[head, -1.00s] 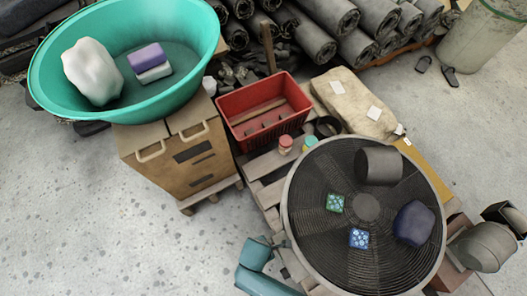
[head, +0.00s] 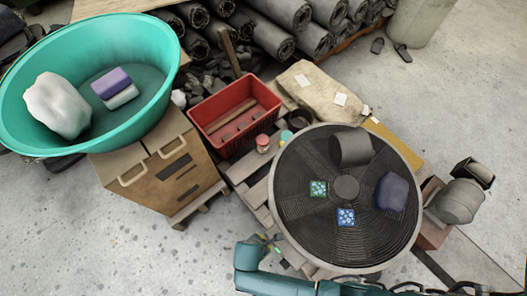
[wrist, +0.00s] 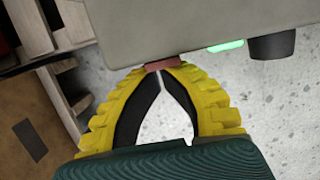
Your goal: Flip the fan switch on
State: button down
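The large round fan (head: 346,250) lies face up with its dark grille on top. In the wrist view a pale grey panel (wrist: 190,25), seemingly part of the fan's casing, fills the top. On its lower edge are a small red piece (wrist: 163,63), a bright green piece (wrist: 226,46) and a black knob (wrist: 272,45). I cannot tell which one is the switch, or its position. My gripper (wrist: 165,72) has yellow fingers with their tips together right at the red piece; contact is unclear. It shows small by the fan's lower left rim in the head view (head: 272,246).
On the grille are a dark cylinder (head: 352,148), a dark blue lump (head: 391,191) and two small patterned blocks. A red crate (head: 235,115), small jars and a wooden pallet stand left of the fan. Grey floor lies open at lower left.

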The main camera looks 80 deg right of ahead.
jog(key=w+a+r+p, duration=0.4)
jog(key=a+r+p, duration=0.1)
jog(key=r, duration=0.3)
jog(key=shift+w+a+r, duration=0.3)
jog(key=shift+a+r, duration=0.1)
jog(key=shift+a, duration=0.05)
